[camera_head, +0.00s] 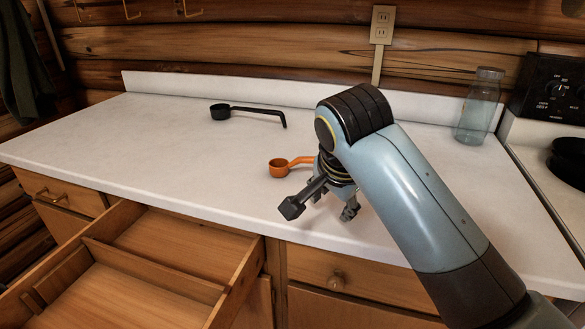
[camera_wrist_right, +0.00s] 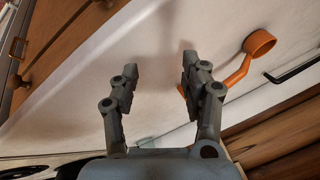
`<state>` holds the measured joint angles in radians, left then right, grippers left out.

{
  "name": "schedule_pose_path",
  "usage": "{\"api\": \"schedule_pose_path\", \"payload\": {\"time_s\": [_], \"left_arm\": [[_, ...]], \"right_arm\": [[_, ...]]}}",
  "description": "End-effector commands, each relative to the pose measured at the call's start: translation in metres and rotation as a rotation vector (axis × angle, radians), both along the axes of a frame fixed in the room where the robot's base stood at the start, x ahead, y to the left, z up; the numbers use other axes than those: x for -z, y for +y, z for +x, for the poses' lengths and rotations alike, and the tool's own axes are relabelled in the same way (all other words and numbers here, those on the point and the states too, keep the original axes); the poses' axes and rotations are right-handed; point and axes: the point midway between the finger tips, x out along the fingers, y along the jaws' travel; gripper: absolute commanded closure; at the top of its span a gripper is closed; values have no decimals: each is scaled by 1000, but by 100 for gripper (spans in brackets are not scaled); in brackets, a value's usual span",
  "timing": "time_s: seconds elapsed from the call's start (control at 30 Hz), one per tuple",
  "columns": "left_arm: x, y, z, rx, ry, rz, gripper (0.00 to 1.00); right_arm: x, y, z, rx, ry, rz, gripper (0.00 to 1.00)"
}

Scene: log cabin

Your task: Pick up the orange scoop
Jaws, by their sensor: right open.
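The orange scoop (camera_head: 279,167) lies on the white countertop (camera_head: 190,150), its bowl to the left and its handle running right behind my right arm. In the right wrist view the orange scoop (camera_wrist_right: 259,43) is at the upper right, with its handle bending down behind one finger. My right gripper (camera_wrist_right: 160,75) is open, with nothing between its fingers. In the head view the right gripper (camera_head: 322,208) is over the front part of the counter, just in front of the scoop. The far end of the handle is partly hidden. My left gripper is not in view.
A black scoop (camera_head: 220,111) lies farther back on the counter. A glass jar (camera_head: 478,106) stands at the back right beside the stove (camera_head: 550,140). An open wooden drawer (camera_head: 150,290) juts out at the lower left. The counter's left part is clear.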

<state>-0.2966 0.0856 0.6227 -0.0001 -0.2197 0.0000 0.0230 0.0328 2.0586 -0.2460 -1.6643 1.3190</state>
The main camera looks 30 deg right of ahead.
Motion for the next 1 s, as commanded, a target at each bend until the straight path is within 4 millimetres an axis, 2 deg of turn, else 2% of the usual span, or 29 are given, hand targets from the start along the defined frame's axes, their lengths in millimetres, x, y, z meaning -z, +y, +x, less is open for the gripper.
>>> {"api": "schedule_pose_path", "payload": {"time_s": [0.03, 0.2, 0.3, 0.4, 0.47, 0.7, 1.0], "left_arm": [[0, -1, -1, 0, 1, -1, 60], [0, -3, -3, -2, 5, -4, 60], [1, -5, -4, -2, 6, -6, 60], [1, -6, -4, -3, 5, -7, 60], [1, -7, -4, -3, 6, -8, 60], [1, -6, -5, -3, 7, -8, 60], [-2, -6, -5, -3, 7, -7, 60]], "right_arm": [[-9, -1, 18, 91, -39, 28, 54], [-46, -4, 75, 481, -193, 156, 54], [-65, -5, 98, 657, -266, 218, 54], [-75, -6, 110, 755, -307, 253, 54], [-73, -8, 115, 784, -318, 262, 54], [-42, -22, 132, 797, -323, 265, 54], [-16, -34, 144, 796, -322, 265, 54]]}}
